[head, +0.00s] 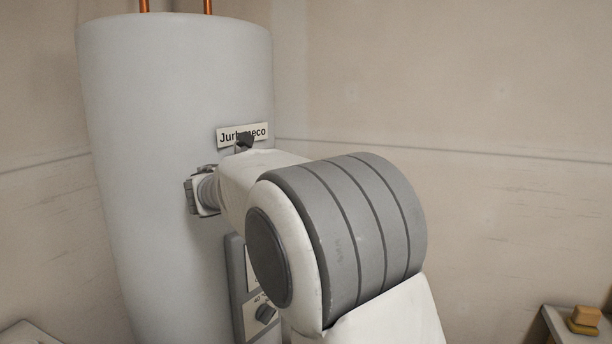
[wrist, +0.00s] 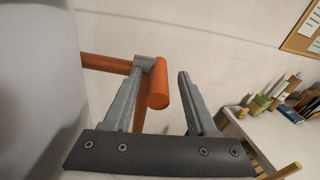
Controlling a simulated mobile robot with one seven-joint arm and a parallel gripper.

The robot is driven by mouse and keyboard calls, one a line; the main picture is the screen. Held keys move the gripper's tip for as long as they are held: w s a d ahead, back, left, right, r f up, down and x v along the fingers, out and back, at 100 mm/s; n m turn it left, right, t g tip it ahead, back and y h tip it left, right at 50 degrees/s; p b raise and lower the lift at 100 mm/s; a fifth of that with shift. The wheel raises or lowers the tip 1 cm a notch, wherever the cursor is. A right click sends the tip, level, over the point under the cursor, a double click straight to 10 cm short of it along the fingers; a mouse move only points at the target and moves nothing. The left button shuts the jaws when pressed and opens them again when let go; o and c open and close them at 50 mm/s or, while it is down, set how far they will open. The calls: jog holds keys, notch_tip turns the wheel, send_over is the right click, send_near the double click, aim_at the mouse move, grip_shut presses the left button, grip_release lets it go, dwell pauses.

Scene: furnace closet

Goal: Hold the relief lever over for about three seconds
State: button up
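The heater tank (head: 170,150) is a tall pale cylinder at the left of the head view. In the wrist view an orange bar (wrist: 105,63) runs from the left to a grey fitting (wrist: 147,62). A short, thick orange cylinder (wrist: 158,88) sticks out from the fitting toward the camera. I cannot tell for sure which of these parts is the relief lever. My gripper (wrist: 162,78) is open, with the cylinder between its fingers, closer to the left one. I cannot tell whether they touch. In the head view my arm hides the fitting and most of the gripper.
A panel with a dark dial (head: 265,313) sits low on the tank, partly behind my arm. Copper pipes (head: 144,5) rise from its top. A worktop (wrist: 275,135) with books and small items stands at the right in the wrist view. The wall (head: 450,80) behind is bare.

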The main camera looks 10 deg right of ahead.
jog(key=p+v, duration=0.4)
jog(key=v, duration=1.3)
jog(key=shift+s+a+p, duration=0.2)
jog(key=shift+p, duration=0.2)
dwell(0.9)
jog(key=shift+r+p, duration=0.2)
jog(key=shift+p, duration=0.2)
jog(key=shift+f, duration=0.15)
